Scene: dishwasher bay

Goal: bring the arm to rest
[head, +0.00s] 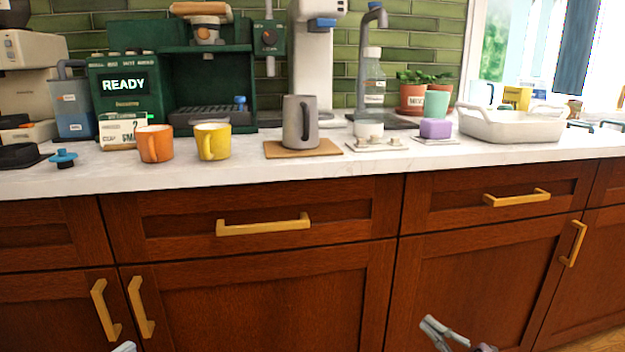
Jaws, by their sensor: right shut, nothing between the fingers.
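My right gripper (446,333) shows at the bottom edge, right of the middle, in front of the lower cabinet doors. Its grey fingers are shut with nothing between them, and it is below the counter and apart from everything on it. A small light-grey part at the bottom edge, left of the middle, may belong to my left arm. The left fingers cannot be made out.
The white counter (200,178) holds an orange mug (155,144), a yellow mug (213,142), a grey pitcher (299,122) on a board, a green coffee machine (205,75) and a white basin (510,124). Brass handles (262,225) stick out from the wooden drawers and doors.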

